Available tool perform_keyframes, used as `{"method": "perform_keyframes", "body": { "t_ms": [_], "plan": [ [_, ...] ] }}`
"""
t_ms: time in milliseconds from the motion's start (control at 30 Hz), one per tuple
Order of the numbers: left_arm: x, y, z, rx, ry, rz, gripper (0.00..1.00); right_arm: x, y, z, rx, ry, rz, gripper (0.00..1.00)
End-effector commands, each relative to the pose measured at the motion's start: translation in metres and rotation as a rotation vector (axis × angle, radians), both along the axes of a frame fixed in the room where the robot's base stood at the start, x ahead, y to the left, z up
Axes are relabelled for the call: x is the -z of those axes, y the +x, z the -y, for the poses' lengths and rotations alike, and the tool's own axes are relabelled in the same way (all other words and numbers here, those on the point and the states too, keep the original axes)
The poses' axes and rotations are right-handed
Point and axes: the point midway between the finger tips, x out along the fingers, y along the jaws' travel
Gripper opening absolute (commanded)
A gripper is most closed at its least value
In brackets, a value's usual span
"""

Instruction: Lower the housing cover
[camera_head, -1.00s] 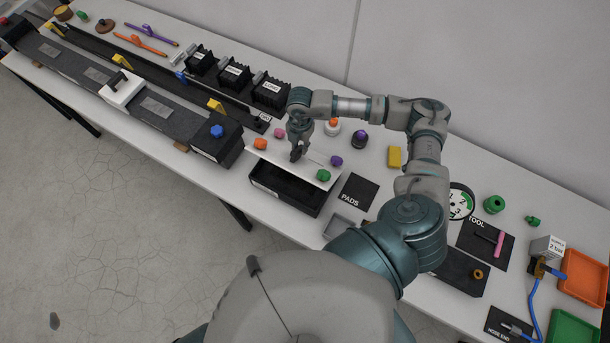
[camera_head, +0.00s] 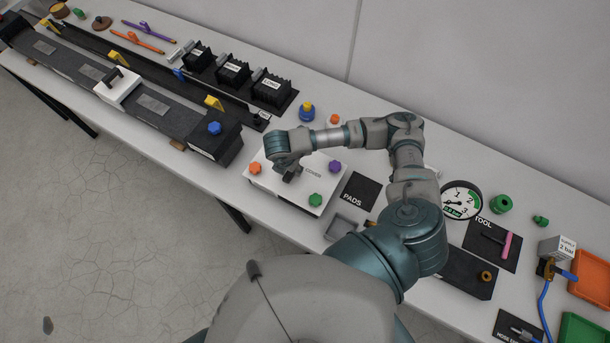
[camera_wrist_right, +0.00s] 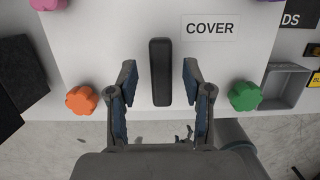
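The white housing cover (camera_head: 268,184), marked COVER, lies flat in the head view and hides the dark housing below it. It has an orange knob (camera_head: 254,168), a purple knob (camera_head: 334,167) and a green knob (camera_head: 315,200); a pink knob (camera_wrist_right: 48,4) shows in the right wrist view. The cover's upright black handle (camera_wrist_right: 160,72) stands between the fingers of my right gripper (camera_wrist_right: 158,82). Both fingers are spread, with a gap on each side of the handle. In the head view my right gripper (camera_head: 291,176) is low over the cover, partly hidden by its wrist. My left gripper is not seen.
A black PADS mat (camera_head: 359,192) and a grey tray (camera_head: 343,227) lie right of the cover. A dark rail unit with a blue knob (camera_head: 214,128) stands close on the left. A blue-and-yellow piece (camera_head: 307,112) and a small orange piece (camera_head: 334,119) are behind my arm.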

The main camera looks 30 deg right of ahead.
Motion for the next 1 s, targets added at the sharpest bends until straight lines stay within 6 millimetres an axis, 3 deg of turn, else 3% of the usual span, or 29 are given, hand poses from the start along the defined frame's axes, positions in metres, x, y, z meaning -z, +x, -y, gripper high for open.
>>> {"method": "perform_keyframes", "body": {
  "t_ms": [267, 667, 1000],
  "plan": [
    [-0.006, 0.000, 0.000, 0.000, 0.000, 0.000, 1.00, -0.008, -0.001, -0.001, 0.000, 0.000, -0.001, 0.50],
    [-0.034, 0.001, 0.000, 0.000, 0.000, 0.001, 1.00, -0.057, -0.006, -0.010, 0.000, 0.000, -0.001, 0.50],
    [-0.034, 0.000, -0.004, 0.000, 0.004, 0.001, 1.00, -0.058, -0.006, -0.011, 0.001, -0.001, -0.002, 0.50]
  ]
}}
